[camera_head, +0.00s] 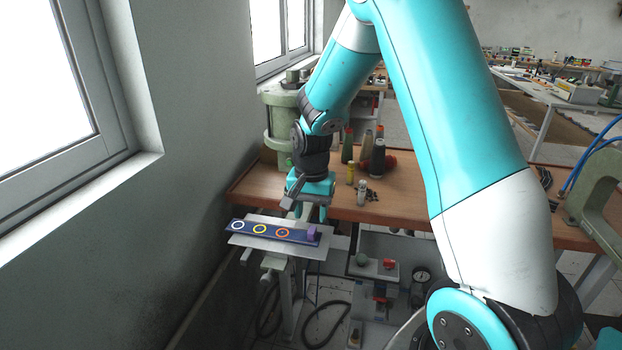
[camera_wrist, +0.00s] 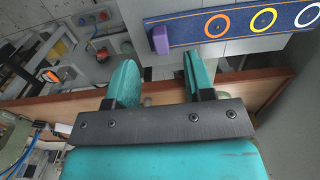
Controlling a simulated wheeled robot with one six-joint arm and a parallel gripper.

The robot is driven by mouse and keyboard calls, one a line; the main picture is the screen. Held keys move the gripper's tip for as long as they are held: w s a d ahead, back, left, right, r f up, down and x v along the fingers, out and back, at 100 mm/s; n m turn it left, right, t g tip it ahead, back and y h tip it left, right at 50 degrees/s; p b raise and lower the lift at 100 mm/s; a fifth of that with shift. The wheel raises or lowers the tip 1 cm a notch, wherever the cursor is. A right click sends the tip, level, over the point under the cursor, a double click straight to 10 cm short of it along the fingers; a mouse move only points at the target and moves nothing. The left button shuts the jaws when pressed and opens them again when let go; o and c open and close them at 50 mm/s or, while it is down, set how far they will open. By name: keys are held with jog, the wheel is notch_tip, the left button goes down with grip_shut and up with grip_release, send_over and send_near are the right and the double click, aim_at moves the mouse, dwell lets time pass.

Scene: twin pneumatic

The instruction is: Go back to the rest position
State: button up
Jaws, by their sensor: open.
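My gripper (camera_wrist: 160,80) is open and empty, with its two teal fingers apart in the wrist view. In the head view my gripper (camera_head: 305,208) hangs down near the front edge of the workbench, close behind a dark blue strip (camera_head: 268,232). The strip carries white, yellow and orange rings and has a purple block (camera_head: 312,233) at its right end. The purple block also shows in the wrist view (camera_wrist: 160,40), beyond the fingertips and apart from them. The strip lies on a grey metal plate (camera_head: 300,250).
The wooden workbench (camera_head: 400,200) holds a green press (camera_head: 280,125) at the left, several bottles and small cylinders, and another green machine (camera_head: 595,190) at the right. A window wall (camera_head: 200,100) stands close on the left. A panel with buttons (camera_head: 375,268) is below the bench.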

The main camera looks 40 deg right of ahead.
notch_tip(320, 180, up, 11)
jog(key=b, duration=0.1)
